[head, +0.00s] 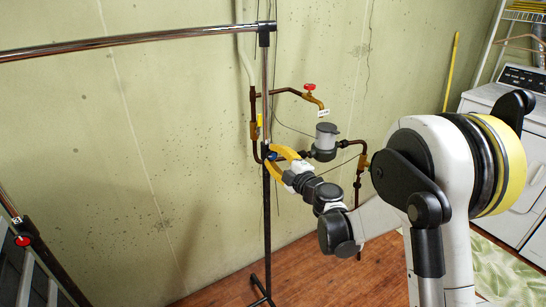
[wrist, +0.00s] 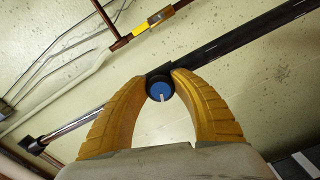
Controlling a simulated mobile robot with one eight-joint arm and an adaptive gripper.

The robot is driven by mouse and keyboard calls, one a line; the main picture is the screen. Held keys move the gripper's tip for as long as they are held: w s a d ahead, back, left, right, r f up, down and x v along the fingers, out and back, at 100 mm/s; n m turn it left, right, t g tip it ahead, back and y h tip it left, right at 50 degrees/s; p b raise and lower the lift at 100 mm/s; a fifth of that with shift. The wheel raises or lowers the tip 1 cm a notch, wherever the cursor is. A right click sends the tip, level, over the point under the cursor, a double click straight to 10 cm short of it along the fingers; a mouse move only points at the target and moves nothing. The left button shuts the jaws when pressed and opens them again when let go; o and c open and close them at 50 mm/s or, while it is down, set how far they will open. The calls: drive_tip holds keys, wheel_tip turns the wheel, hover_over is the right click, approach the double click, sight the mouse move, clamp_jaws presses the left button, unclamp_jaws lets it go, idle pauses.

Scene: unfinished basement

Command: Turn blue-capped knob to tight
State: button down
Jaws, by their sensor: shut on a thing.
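The blue-capped knob (wrist: 160,90) shows in the wrist view as a round black knob with a blue face and a pale pointer mark. It sits on the dark upright pole of a rack, between the yellow fingertips of my gripper (wrist: 160,80). My gripper is shut on the knob, one finger on each side. In the head view my gripper (head: 272,155) reaches the pole, and a small blue spot of the knob (head: 271,156) shows between the fingers. In the wrist view the pale mark points toward the bottom of the picture.
The rack's chrome rail (head: 130,40) crosses the upper left. Behind the pole, copper pipes with a red valve handle (head: 310,87) and a grey meter (head: 325,140) run along the green wall. A white washer (head: 510,110) stands at right. The wooden floor at lower left is mostly clear.

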drive_tip(key=m, duration=0.7)
drive_tip(key=shift+a+f, duration=0.1)
drive_tip(key=m, duration=0.7)
drive_tip(key=shift+s+b, duration=0.1)
drive_tip(key=shift+b, duration=0.2)
drive_tip(key=c, duration=1)
unclamp_jaws()
drive_tip(key=shift+c, duration=0.2)
drive_tip(key=v, duration=1.2)
